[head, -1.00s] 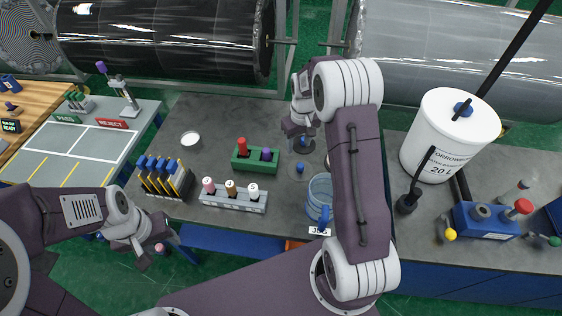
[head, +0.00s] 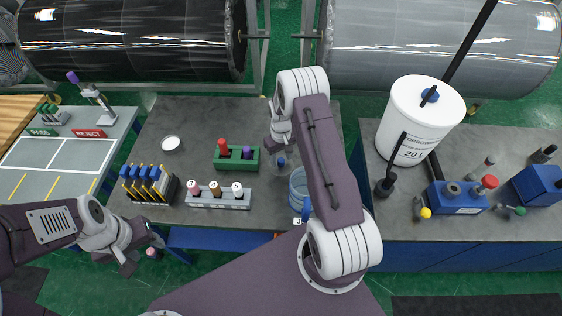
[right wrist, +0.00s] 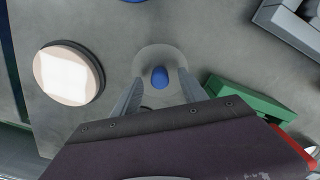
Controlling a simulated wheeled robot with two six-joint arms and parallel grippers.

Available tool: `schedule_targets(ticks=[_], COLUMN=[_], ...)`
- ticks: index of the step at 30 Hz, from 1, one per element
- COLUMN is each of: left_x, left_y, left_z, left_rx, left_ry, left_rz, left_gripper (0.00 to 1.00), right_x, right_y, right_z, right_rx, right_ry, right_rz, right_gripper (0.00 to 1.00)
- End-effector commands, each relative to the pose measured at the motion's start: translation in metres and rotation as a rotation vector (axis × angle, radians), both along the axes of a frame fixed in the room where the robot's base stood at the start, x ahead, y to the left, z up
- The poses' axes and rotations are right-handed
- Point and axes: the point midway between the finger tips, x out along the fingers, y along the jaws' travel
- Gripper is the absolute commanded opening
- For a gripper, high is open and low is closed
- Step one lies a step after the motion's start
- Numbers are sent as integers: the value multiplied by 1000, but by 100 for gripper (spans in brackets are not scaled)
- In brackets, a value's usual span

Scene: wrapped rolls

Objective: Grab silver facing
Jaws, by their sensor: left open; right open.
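I cannot tell for sure which thing is the silver facing. A pale grey, see-through disc (right wrist: 145,62) with a blue knob (right wrist: 159,77) lies flat on the grey bench in the right wrist view. The knob also shows in the head view (head: 281,162). My right gripper (right wrist: 155,88) is open and empty, its two fingers on either side of the knob, apart from it. My left gripper (head: 138,262) is open, off the bench's front edge.
A green rack (head: 235,164) and a grey rack with several bottles (head: 218,201) stand left of my right gripper. A blue-tinted jug (head: 299,186) is close to my right arm. A white bucket (head: 408,130) and blue devices (head: 458,200) stand right. Large wrapped rolls (head: 130,40) lie behind.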

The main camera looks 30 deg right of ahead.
Motion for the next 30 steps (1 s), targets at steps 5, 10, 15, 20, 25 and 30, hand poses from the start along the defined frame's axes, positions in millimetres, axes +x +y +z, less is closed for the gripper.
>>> schedule_targets(ticks=[5,10,15,20,25,30], left_x=[0,0,0,0,0,0], left_y=[0,0,0,0,0,0], left_z=[6,5,5,5,5,-3], left_rx=[0,0,0,0,0,0], left_ry=[0,0,0,0,0,0], left_rz=[0,0,0,0,0,0], left_gripper=[48,48,48,48,48,48], right_x=[0,0,0,0,0,2], right_y=[0,0,0,0,-1,-1], right_z=[-18,-19,-18,-18,-17,2], right_rx=[0,0,0,0,0,-2], right_ry=[1,-1,-1,-1,-1,-6], right_rz=[0,0,0,0,0,0], right_gripper=[50,50,9,0,0,0])
